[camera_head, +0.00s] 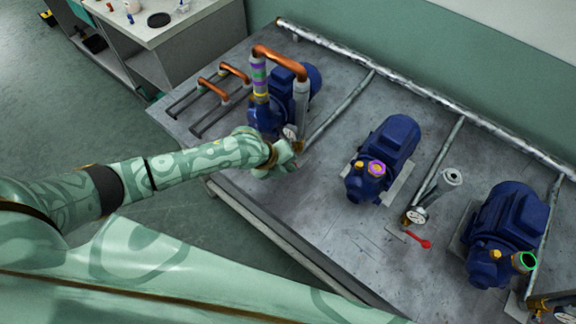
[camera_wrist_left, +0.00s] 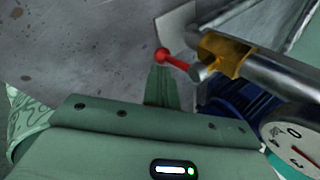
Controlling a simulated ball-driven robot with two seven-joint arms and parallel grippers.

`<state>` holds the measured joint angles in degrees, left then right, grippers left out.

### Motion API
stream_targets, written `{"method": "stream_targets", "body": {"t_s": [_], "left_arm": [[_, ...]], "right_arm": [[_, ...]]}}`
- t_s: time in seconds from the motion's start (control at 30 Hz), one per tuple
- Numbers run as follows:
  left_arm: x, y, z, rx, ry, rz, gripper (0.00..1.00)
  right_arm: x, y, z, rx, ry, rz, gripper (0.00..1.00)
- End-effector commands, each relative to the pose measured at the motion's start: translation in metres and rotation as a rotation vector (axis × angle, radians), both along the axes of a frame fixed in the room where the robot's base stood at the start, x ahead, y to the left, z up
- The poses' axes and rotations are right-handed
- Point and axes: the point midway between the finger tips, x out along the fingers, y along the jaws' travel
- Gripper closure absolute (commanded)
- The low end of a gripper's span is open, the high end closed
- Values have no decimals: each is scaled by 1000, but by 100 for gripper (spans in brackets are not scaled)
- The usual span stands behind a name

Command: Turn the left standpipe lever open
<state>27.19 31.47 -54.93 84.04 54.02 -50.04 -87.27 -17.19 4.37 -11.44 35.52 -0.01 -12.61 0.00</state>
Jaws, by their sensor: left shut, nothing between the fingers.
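In the left wrist view, the red lever (camera_wrist_left: 176,62) of the left standpipe has a round knob and sticks out from a brass valve (camera_wrist_left: 224,54) on a grey pipe. My left gripper (camera_wrist_left: 161,84) is shut and empty, its fingertips right by the lever's knob; I cannot tell whether they touch. In the head view, my left gripper (camera_head: 288,163) is at the foot of the left standpipe (camera_head: 302,98), below its gauge (camera_head: 290,131). The lever is hidden there by the gripper. My right gripper is not in view.
A blue pump (camera_head: 268,115) with copper pipes (camera_head: 278,54) stands beside the left standpipe. Another blue pump (camera_head: 388,150) is mid-bench, and a standpipe with a red lever (camera_head: 421,241) is right of it. The bench (camera_head: 310,210) is bare in front.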

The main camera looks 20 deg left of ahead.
Motion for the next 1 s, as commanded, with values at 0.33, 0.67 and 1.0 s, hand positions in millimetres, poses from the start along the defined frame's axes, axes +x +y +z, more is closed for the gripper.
{"method": "stream_targets", "body": {"t_s": [0.33,0.67,1.0], "left_arm": [[9,8,-6,102,-38,1,100],[9,9,-5,103,-37,3,100],[12,8,13,99,-43,4,100]], "right_arm": [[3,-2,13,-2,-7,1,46],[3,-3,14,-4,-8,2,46],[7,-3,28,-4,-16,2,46]]}}
